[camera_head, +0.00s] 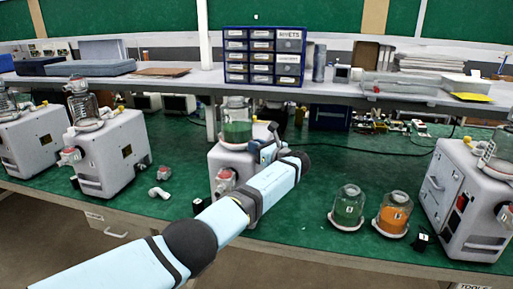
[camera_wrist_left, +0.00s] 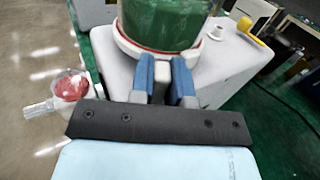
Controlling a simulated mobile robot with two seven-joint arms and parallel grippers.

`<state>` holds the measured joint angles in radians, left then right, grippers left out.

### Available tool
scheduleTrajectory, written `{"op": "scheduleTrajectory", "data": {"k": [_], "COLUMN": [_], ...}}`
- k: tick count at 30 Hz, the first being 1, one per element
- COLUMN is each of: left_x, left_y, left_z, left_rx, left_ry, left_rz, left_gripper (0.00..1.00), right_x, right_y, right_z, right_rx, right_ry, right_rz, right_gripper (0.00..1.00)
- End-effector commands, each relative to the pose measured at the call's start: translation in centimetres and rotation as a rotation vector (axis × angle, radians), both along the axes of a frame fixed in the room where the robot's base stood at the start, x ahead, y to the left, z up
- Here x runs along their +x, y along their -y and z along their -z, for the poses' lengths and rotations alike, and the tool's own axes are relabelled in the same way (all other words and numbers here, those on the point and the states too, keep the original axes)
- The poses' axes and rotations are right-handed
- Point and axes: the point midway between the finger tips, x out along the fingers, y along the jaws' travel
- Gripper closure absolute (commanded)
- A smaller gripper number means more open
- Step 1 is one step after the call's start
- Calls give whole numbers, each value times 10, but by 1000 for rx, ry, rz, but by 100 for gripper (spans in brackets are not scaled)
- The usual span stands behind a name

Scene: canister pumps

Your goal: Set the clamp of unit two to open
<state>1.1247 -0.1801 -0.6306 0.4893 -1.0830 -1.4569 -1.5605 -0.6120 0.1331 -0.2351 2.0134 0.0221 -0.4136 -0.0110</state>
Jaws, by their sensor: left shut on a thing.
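The centre pump unit (camera_head: 227,158) is a white box with a canister (camera_head: 236,122) of green contents on top; the canister also shows in the left wrist view (camera_wrist_left: 165,22). A white collar with a red ring (camera_wrist_left: 128,45) surrounds its base. My left gripper (camera_head: 267,152) is at this unit's top right side in the head view. In the left wrist view its blue fingers (camera_wrist_left: 163,78) are shut on a small white clamp tab (camera_wrist_left: 162,72) at the collar's near edge. The fingers hide part of the tab. I cannot read a unit number. My right gripper is not in view.
Other pump units stand at left (camera_head: 112,152) and right (camera_head: 468,200). Loose jars with green (camera_head: 347,210) and orange (camera_head: 394,216) contents stand on the green bench. A yellow-tipped handle (camera_wrist_left: 250,30) is right of the canister. A shelf (camera_head: 195,80) runs behind.

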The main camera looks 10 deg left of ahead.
Motion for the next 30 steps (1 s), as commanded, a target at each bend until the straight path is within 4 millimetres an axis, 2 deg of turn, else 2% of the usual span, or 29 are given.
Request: {"op": "scheduleTrajectory", "data": {"k": [1,2,4,5,13,17,30], "left_x": [0,0,0,0,0,-5,-54], "left_y": [-1,-1,-1,0,0,9,88], "left_z": [-1,-1,-1,-1,-1,0,0], "left_rx": [-1,-1,-1,-1,-1,-1,-1], "left_ry": [1,1,1,1,1,1,0], "left_rz": [0,0,1,1,1,2,4], "left_gripper": [100,77,60,57,57,57,57], "right_x": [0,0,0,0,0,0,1], "right_y": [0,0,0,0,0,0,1], "right_z": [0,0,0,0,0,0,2], "right_rx": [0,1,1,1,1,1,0], "right_ry": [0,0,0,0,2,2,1], "right_rz": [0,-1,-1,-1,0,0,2], "right_gripper": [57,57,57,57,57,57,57]}}
